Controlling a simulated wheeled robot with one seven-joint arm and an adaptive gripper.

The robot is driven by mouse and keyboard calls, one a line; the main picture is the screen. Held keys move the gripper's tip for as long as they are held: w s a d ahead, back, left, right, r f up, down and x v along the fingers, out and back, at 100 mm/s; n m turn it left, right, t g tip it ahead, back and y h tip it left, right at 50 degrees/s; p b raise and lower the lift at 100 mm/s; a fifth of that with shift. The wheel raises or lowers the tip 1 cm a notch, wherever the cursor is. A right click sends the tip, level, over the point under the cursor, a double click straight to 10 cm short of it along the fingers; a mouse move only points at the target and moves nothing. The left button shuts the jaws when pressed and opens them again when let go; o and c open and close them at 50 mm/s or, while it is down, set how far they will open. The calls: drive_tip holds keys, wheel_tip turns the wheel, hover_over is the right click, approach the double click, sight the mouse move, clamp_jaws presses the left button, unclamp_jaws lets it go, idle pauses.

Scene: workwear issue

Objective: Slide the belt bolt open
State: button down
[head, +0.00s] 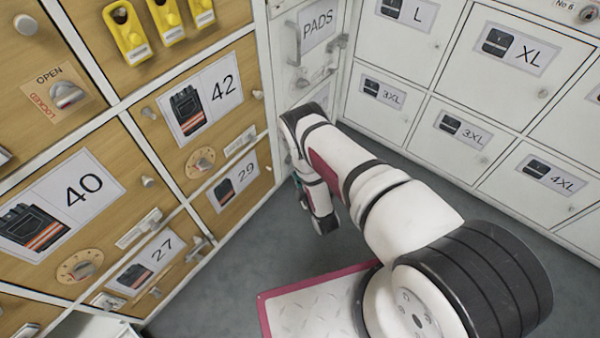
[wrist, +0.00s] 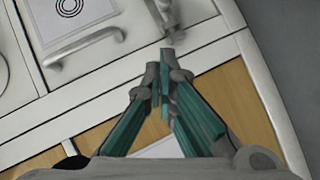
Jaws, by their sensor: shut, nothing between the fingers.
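In the wrist view my gripper (wrist: 160,70) is shut and empty, its teal fingers meeting at the grey tips. A white door with a label of concentric rings (wrist: 70,8) lies at the upper left. A pale bar handle (wrist: 82,46) is below the label. Grey metal hardware that looks like the bolt (wrist: 166,18) sits at the door's right edge, just beyond my fingertips. Whether the tips touch it I cannot tell. In the head view my arm covers most of this area, and only a bit of teal finger shows.
A white PADS door (head: 318,30) with a handle is above. Wooden lockers with knobs and dials, such as the one marked 42 (head: 222,87), stand at left. White lockers, such as the XL one (head: 528,55), stand at right. Grey floor (head: 230,270) is clear.

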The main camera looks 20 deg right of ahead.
drive_tip(key=w+d+f+b, duration=0.2)
drive_tip(key=w+f+b, duration=0.2)
drive_tip(key=w, duration=0.6)
drive_tip(key=shift+w+f+b, duration=0.2)
drive_tip(key=shift+f+b, duration=0.05)
drive_tip(key=shift+b, duration=0.6)
